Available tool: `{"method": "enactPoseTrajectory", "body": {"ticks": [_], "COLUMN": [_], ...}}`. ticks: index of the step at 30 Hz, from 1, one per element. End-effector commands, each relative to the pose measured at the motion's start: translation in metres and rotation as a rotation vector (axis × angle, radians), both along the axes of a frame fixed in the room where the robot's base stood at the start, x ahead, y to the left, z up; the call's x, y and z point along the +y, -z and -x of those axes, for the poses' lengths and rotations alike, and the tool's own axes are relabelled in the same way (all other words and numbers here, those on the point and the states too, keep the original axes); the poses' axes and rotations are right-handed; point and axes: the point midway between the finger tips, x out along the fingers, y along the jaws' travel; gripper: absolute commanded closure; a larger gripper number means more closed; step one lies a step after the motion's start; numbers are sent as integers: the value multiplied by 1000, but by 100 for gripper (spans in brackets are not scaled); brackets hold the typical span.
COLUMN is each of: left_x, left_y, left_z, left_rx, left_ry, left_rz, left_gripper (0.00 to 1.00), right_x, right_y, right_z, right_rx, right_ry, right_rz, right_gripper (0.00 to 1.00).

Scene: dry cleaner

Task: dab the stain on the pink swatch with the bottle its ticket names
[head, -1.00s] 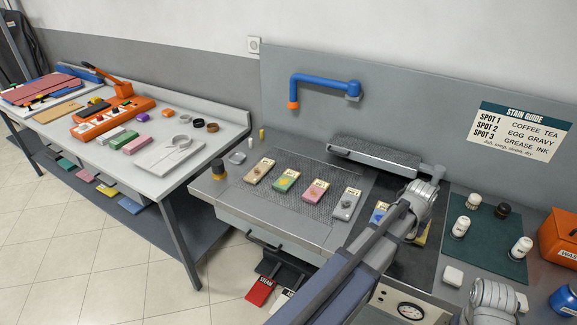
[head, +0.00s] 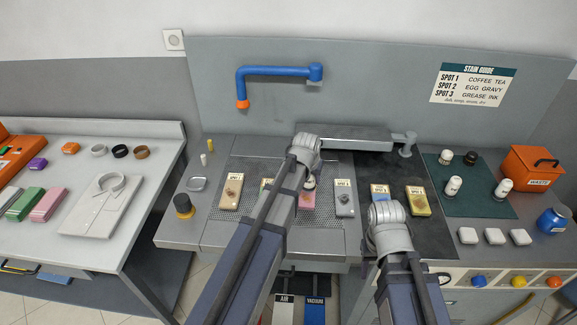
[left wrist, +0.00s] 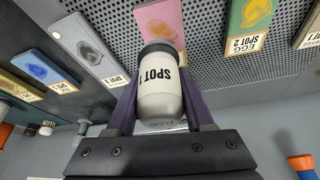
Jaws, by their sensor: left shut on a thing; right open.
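The pink swatch (head: 307,203) lies on the perforated board, partly covered by my left gripper (head: 309,182) in the head view. In the left wrist view the pink swatch (left wrist: 158,14) shows its stain just past the bottle; its ticket is hidden. My left gripper (left wrist: 160,110) is shut on a white bottle (left wrist: 160,95) with a dark cap, marked SPOT 1. The cap points at the swatch; I cannot tell whether it touches.
Other swatches, tan (head: 231,191), grey (head: 344,198), blue (head: 380,192) and yellow (head: 418,200), lie beside it. Several bottles stand on the green mat (head: 480,206). The stain guide (head: 472,85) pairs SPOT 1 with coffee and tea. A press arm (head: 345,138) lies behind.

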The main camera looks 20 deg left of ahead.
Motion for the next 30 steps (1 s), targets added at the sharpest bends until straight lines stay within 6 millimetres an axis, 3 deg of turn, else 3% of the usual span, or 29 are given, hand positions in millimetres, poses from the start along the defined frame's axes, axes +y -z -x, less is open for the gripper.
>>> {"method": "enactPoseTrajectory", "body": {"ticks": [6,14,30], "left_x": [0,0,0], "left_y": [-14,-7,40], "left_z": [-1,-1,-1], "left_rx": [0,0,0], "left_ry": [0,0,0], "left_rz": [0,0,0], "left_gripper": [100,100,100], "right_x": [0,0,0], "right_y": [-14,-7,40], "right_z": [0,0,0], "right_rx": [0,0,0], "right_ry": [0,0,1], "right_rz": [0,0,0], "right_gripper": [50,50,50]}}
